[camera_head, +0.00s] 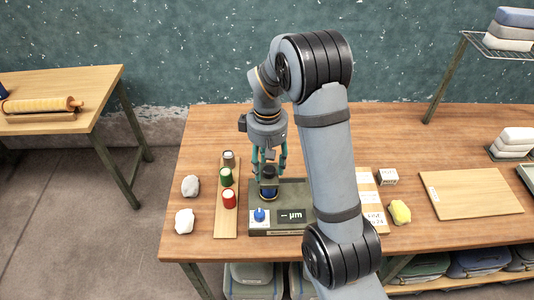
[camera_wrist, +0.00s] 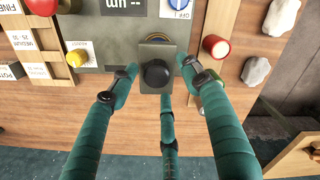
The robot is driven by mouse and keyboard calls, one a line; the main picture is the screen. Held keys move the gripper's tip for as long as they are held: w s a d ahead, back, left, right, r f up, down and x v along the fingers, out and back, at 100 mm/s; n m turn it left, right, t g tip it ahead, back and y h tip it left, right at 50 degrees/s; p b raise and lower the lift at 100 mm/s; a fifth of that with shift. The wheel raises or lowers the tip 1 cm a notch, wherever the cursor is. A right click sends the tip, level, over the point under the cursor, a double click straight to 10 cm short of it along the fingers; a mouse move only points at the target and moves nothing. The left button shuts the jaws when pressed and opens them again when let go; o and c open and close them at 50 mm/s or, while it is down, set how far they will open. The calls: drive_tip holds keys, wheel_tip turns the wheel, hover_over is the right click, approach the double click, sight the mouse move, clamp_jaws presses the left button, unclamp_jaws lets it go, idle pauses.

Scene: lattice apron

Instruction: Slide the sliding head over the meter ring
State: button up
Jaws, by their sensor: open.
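The sliding head shows in the wrist view as a grey plate (camera_wrist: 155,50) with a round black knob (camera_wrist: 155,73). In the head view it is a dark upright piece (camera_head: 269,172) on the grey meter unit (camera_head: 285,229). A thin coloured arc, apparently the meter ring (camera_wrist: 157,37), shows beyond the plate's edge; the rest is hidden. I cannot tell how far the head covers it. My gripper (camera_head: 269,160) points down over the head. In the wrist view its teal fingers (camera_wrist: 160,76) are spread around the knob, with gaps at both sides.
The meter unit carries a dark µm display (camera_head: 292,216) and a blue knob (camera_head: 260,215). Left of it stand red (camera_head: 229,199), green and grey spools on a wooden strip, with white lumps (camera_head: 184,221) beyond. A yellow lump (camera_head: 400,212) and a board (camera_head: 472,194) lie right.

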wheel_tip(320, 180, up, 11)
drive_tip(key=shift+r, duration=0.15)
idle(0.5)
